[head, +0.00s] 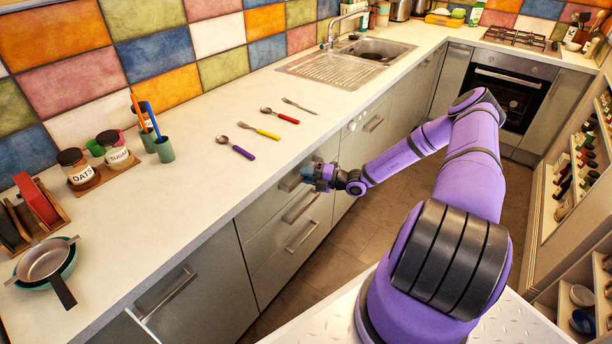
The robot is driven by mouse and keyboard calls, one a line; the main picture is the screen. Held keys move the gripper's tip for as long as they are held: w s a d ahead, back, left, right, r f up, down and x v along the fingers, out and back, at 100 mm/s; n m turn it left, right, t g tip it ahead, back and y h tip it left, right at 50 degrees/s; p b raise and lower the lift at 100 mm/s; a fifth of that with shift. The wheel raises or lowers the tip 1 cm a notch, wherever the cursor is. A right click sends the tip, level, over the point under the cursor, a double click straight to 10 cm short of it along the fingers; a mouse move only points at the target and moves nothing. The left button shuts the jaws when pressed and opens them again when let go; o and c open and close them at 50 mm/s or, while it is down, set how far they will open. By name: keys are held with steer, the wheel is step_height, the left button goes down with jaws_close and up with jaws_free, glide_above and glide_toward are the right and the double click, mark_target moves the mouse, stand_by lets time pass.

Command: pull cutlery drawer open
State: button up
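A stack of grey drawers with bar handles is set under the counter, left of my gripper. The top drawer front (268,200), under the loose cutlery, looks flush with the cabinet; no label marks it as the cutlery drawer. Its handle (289,183) is partly behind my gripper (312,175). My gripper is at the right end of this handle, close to the drawer front. The fingers are small and partly hidden, so I cannot tell whether they are open or shut, or touching the handle.
A purple-handled spoon (234,147), a yellow-handled fork (262,131), a red-handled spoon (282,116) and a plain fork (300,105) lie on the white counter (200,205). Lower drawer handles (302,237) stick out below. Floor (352,228) is clear in front of the drawers.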

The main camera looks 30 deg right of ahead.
jaws_close()
steer(key=shift+s, duration=0.1)
